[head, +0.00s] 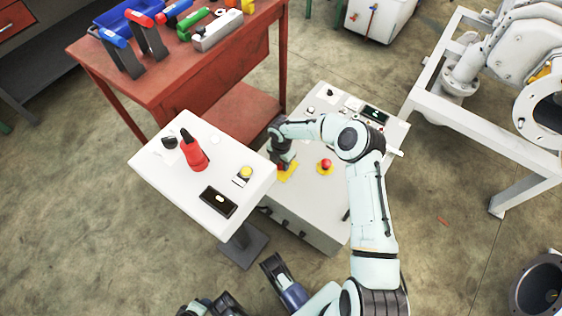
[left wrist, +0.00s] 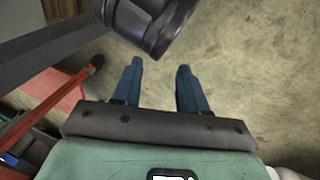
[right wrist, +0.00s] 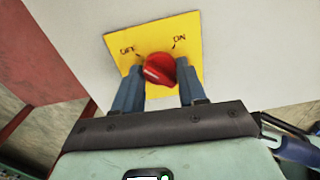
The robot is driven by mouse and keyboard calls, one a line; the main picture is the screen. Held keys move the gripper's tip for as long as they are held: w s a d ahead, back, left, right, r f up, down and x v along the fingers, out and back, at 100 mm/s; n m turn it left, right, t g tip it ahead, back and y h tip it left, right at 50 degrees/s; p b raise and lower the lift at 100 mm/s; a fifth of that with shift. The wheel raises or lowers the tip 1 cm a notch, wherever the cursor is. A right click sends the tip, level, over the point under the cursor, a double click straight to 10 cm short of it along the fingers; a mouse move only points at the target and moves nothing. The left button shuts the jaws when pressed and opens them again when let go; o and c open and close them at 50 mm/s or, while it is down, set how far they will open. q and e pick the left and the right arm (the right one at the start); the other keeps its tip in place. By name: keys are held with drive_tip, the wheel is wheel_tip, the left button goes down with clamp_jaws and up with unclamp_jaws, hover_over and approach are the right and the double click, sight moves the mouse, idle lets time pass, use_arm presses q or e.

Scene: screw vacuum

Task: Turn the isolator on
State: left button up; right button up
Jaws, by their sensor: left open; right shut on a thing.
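The isolator is a red rotary knob (right wrist: 160,69) on a yellow plate (right wrist: 178,38) marked OFF at left and ON at right in the right wrist view. Its plate (head: 288,173) also shows in the head view, on the grey cabinet, partly hidden by my right gripper (head: 281,164). My right gripper (right wrist: 158,88) is shut on the red knob, one finger on each side. The knob's exact pointing direction is hard to tell. My left gripper (left wrist: 158,82) is open and empty above the bare floor, away from the cabinet.
A second yellow plate with a red button (head: 326,164) sits right of the isolator. A white table (head: 150,178) with a red tool (head: 194,152) stands at left. A red workbench (head: 190,75) with tools is behind. A white pipe frame (head: 470,125) stands right.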

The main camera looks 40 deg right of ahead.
drive_tip(key=m, duration=0.2)
drive_tip(key=shift+m+b, duration=0.3)
drive_tip(key=shift+m, duration=0.1)
drive_tip(key=m, duration=0.3)
drive_tip(key=shift+m+b, duration=0.3)
drive_tip(key=shift+b, duration=0.05)
drive_tip(key=m+b, duration=0.1)
drive_tip(key=m, duration=0.5)
use_arm(q)
drive_tip(key=shift+t+y, duration=0.3)
drive_tip(key=shift+t, duration=0.1)
drive_tip(key=shift+w+a+f, duration=0.5)
drive_tip(key=shift+w+f, duration=0.15)
drive_tip(key=shift+f, duration=0.15)
drive_tip(key=shift+w+a+f, duration=0.5)
drive_tip(key=shift+w+f, duration=0.15)
drive_tip(key=shift+f, duration=0.15)
use_arm(e)
drive_tip(key=shift+m, duration=2.4)
drive_tip(key=o, duration=1.1)
drive_tip(key=shift+c, duration=0.2)
